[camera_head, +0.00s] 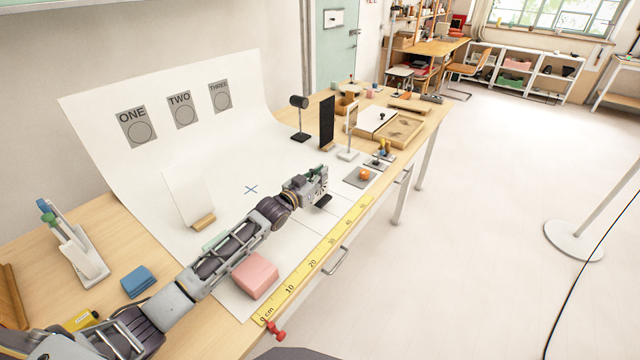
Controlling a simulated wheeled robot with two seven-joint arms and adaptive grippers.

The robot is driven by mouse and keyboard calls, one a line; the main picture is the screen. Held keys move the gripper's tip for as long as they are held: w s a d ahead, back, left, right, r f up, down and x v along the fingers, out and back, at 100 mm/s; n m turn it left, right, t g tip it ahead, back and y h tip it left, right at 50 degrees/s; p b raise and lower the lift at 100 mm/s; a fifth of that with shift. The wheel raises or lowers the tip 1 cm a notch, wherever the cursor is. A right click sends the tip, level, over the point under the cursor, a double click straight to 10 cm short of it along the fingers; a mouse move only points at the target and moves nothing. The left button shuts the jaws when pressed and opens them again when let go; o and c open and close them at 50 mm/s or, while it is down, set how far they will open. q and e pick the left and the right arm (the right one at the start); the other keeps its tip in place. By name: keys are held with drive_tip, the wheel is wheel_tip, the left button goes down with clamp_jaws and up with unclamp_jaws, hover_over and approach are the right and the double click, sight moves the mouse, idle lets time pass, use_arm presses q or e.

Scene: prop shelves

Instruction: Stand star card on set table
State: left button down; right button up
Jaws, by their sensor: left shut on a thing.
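My left gripper (322,188) reaches over the middle of the white set table (290,232), near its front side. It is shut on a small dark thing (323,201), mostly hidden by the fingers; I cannot tell whether this is the star card. A blank white card (188,196) stands leaning back in a wooden foot (203,222), left of the gripper. No star shows on any card face in view. A blue cross mark (251,190) lies on the white surface left of the gripper. My right gripper is not in view.
A pink block (255,276) lies beside my left forearm. A yellow ruler strip (312,264) runs along the front edge. A black panel (326,122), a white stand (351,130) and an orange ball (364,174) stand beyond the gripper. The white surface around the cross is clear.

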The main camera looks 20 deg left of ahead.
sight(320, 198)
use_arm(q)
wheel_tip(320, 198, down, 3)
drive_tip(key=shift+r, duration=0.15)
drive_tip(key=shift+f, duration=0.3)
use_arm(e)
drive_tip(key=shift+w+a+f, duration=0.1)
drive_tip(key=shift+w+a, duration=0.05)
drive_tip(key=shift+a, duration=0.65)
use_arm(q)
drive_tip(key=shift+f, duration=0.1)
drive_tip(key=c, duration=1.6)
unclamp_jaws()
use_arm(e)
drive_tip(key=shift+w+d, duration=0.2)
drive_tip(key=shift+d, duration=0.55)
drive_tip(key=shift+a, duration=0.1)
